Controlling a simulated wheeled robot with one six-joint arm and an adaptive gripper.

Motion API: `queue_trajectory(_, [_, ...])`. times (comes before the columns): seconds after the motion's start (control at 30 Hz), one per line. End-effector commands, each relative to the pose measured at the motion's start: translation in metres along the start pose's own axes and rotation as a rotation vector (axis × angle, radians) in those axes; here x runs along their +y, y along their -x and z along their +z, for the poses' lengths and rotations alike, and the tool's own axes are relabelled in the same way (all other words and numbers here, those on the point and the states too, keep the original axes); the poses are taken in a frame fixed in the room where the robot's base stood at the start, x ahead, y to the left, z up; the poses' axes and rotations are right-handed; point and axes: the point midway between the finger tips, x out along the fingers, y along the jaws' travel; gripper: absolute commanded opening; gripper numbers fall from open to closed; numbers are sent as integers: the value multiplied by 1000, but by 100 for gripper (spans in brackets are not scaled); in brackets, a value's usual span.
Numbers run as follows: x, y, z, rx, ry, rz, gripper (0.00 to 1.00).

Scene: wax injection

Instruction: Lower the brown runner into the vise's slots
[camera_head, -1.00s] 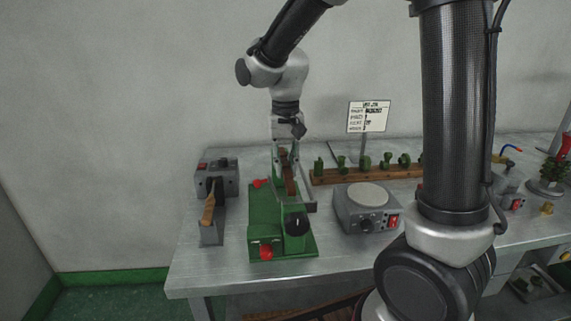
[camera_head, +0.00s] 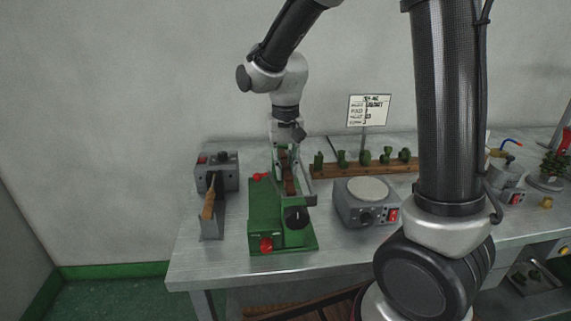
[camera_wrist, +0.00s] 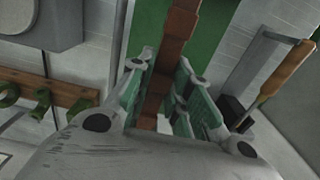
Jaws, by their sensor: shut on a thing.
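The green vise (camera_head: 262,208) stands on the bench, with a black knob (camera_head: 296,217) and red knobs on it. My gripper (camera_head: 293,186) points down over the back part of the vise. It is shut on the brown runner (camera_head: 287,163), a bar held between its fingers. In the wrist view the runner (camera_wrist: 179,32) runs up from between the gripper's fingers (camera_wrist: 166,88) over the green vise surface (camera_wrist: 207,30). The slots are hidden, and I cannot tell whether the runner touches the vise.
A grey device with a wooden-handled tool (camera_head: 209,203) stands left of the vise. A grey round-topped unit (camera_head: 367,203) stands close on its right. A wooden rack (camera_head: 335,170) with several green pieces and a sign (camera_head: 369,111) are behind. The bench's front strip is clear.

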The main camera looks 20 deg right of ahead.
Motion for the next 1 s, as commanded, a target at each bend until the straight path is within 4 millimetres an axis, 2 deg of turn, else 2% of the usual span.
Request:
queue_trajectory(0.2, [0, -6, 0, -1, 0, 0, 0])
queue_trajectory(0.23, [0, -5, 0, 0, 0, 0, 25])
queue_trajectory(0.33, [0, -5, 0, 0, 0, 0, 43])
queue_trajectory(0.63, [0, -4, 0, 0, 0, 0, 44])
queue_trajectory(0.73, [0, 1, 0, 2, 0, -1, 44])
queue_trajectory(0.87, [-1, 22, -1, 5, 0, -3, 44])
queue_trajectory(1.0, [-1, 54, -1, 6, 0, -4, 44])
